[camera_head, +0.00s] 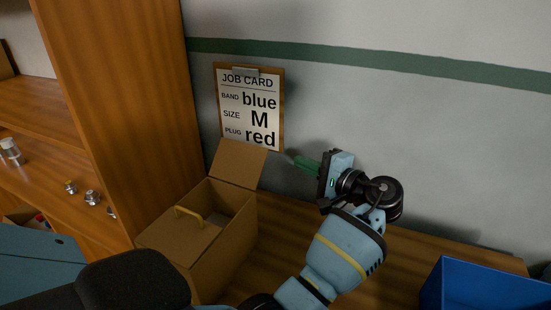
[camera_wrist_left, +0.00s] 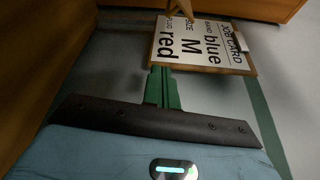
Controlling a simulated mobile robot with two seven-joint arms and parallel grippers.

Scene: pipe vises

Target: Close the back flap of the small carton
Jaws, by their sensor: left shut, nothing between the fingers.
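The small carton (camera_head: 228,238) is a brown box on the wooden bench, left of my left gripper. Its back flap (camera_head: 239,163) stands up, tilted back toward the wall. A yellow handle (camera_head: 188,215) shows at the carton's top, near its front left; what it belongs to is unclear. My left gripper (camera_head: 305,163) has green fingers, shut and empty, pointing left toward the back flap with a gap between. The shut fingers also show in the left wrist view (camera_wrist_left: 162,87), below the job card. My right gripper is not in view.
The job card (camera_head: 250,107) hangs on the wall behind the carton, reading blue, M, red. A wooden shelf unit (camera_head: 120,100) stands close on the left, with small metal parts. A blue bin (camera_head: 485,288) is at bottom right. Bare bench (camera_head: 415,262) lies between it and my arm.

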